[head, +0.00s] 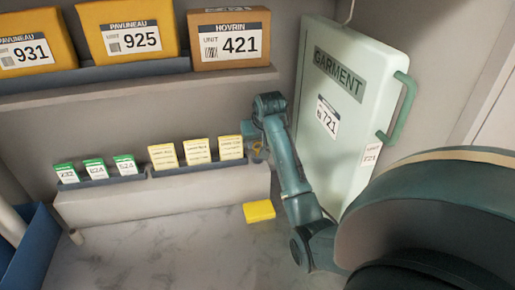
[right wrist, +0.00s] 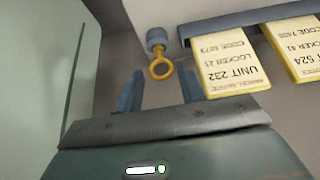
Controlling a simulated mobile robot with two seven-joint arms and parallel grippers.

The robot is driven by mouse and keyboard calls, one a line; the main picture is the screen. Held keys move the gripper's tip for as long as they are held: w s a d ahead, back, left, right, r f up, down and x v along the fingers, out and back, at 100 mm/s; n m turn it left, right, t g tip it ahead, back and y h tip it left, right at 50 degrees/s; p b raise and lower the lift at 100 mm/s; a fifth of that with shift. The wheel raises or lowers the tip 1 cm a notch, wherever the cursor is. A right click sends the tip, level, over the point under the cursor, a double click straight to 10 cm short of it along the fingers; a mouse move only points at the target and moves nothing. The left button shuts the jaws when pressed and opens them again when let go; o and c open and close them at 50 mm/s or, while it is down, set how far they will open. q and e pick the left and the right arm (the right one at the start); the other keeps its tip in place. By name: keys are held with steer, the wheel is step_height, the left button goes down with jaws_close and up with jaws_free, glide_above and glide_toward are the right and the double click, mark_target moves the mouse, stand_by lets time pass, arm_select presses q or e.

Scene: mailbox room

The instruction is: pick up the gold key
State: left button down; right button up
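The gold key shows as a gold ring (right wrist: 161,69) hanging from a small grey peg (right wrist: 156,41) in the right wrist view. In the head view it is a small gold shape (head: 259,150) at the right end of the low card ledge. My right gripper (right wrist: 160,88) is open, its two fingers apart on either side below the ring, with nothing clearly between them. In the head view this gripper (head: 252,133) is close to the key and partly hides it. Whether a finger touches the ring I cannot tell. My left gripper is not in view.
Yellow cards (head: 197,151) and green-topped cards (head: 94,168) stand on the ledge (head: 150,198). A yellow block (head: 259,211) lies on the floor below. A pale garment case (head: 345,100) stands close right of my arm. Boxes (head: 228,40) sit on the shelf above.

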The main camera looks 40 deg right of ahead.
mark_target(257, 150)
steer(key=x, duration=0.3)
steer(key=shift+w+f, duration=0.2)
steer(key=shift+f, duration=0.05)
steer(key=c, duration=0.7)
steer(key=shift+o, duration=0.2)
steer(key=shift+r, duration=0.15)
